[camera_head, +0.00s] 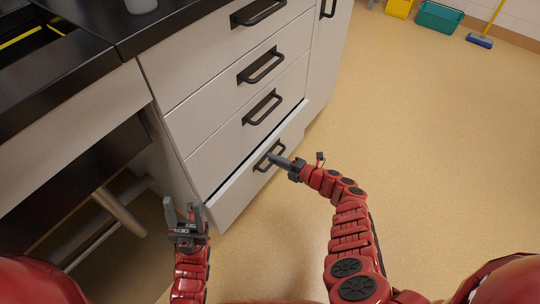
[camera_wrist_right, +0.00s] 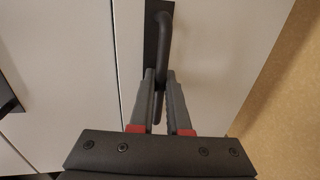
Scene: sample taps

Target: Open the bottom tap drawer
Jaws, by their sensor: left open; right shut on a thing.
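The bottom drawer (camera_head: 228,198) is the lowest of several white drawers in the cabinet. It stands slightly out from the cabinet, with a dark gap along its top edge. Its black bar handle (camera_head: 262,161) is partly hidden by my right gripper (camera_head: 273,158). In the right wrist view the handle (camera_wrist_right: 165,40) runs down between the two fingers of my right gripper (camera_wrist_right: 160,92), which are shut on it. My left gripper (camera_head: 183,213) is open and empty, left of the drawer's near end and apart from it.
Drawers with black handles (camera_head: 262,107) lie above, under a dark countertop (camera_head: 120,25). A metal bar frame (camera_head: 120,208) stands at the left under the bench. The tan floor (camera_head: 430,150) is clear to the right. A teal bin (camera_head: 438,17) and a broom (camera_head: 480,40) are far off.

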